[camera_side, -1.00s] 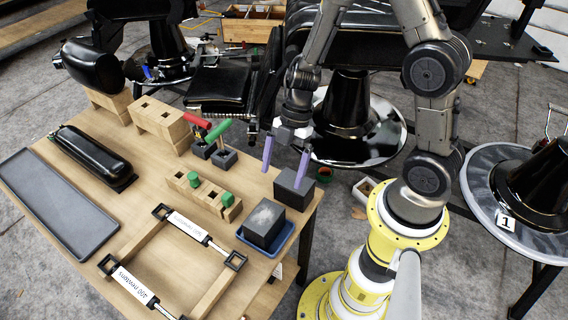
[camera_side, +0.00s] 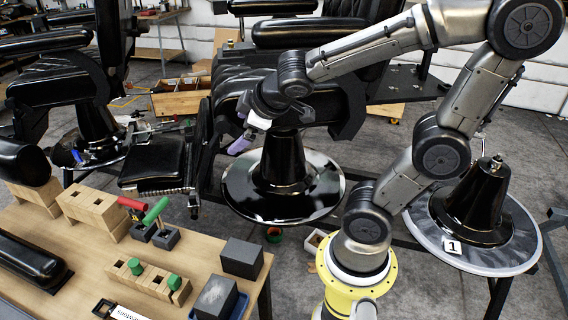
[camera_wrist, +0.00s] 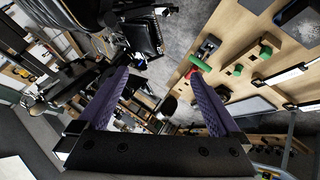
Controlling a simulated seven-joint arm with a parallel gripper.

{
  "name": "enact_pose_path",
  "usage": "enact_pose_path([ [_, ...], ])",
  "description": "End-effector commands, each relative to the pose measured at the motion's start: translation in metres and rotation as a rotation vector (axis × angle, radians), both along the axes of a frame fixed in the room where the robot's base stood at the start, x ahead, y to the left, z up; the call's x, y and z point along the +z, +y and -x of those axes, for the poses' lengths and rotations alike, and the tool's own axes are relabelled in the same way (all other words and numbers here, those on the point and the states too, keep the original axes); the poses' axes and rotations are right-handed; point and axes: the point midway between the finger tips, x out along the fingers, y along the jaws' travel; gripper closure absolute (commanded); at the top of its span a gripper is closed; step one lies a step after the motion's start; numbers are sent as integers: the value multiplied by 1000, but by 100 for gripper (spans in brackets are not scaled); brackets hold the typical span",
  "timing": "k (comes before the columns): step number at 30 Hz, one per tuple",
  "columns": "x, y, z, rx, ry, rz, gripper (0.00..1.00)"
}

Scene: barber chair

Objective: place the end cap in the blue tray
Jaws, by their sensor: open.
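A small blue tray (camera_side: 241,304) is at the table's front right corner, cut by the bottom edge. A dark block with a grey, scuffed top (camera_side: 216,296) sits in it. A second dark, plain block (camera_side: 241,258) stands on the table behind it. No piece is marked as the end cap, so I cannot tell which block it is. My gripper (camera_side: 241,144) is raised well above and behind the table, in front of the barber chair. Its purple fingers (camera_wrist: 160,76) are spread wide in the wrist view, with nothing held between them.
A red handle (camera_side: 131,203) and a green handle (camera_side: 155,210) stand in dark sockets. A wooden rack (camera_side: 148,279) with green knobs lies in front. The chair's round chrome base (camera_side: 284,190) is behind the table.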

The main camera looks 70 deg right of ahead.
Motion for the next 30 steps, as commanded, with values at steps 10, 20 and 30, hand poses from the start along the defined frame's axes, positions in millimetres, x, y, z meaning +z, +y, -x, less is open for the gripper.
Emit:
enact_pose_path([
  [10,-8,62,108,-162,119,-423,0],
  [20,-10,79,123,-154,153,-501,0],
  [30,-9,79,123,-155,152,-500,0],
])
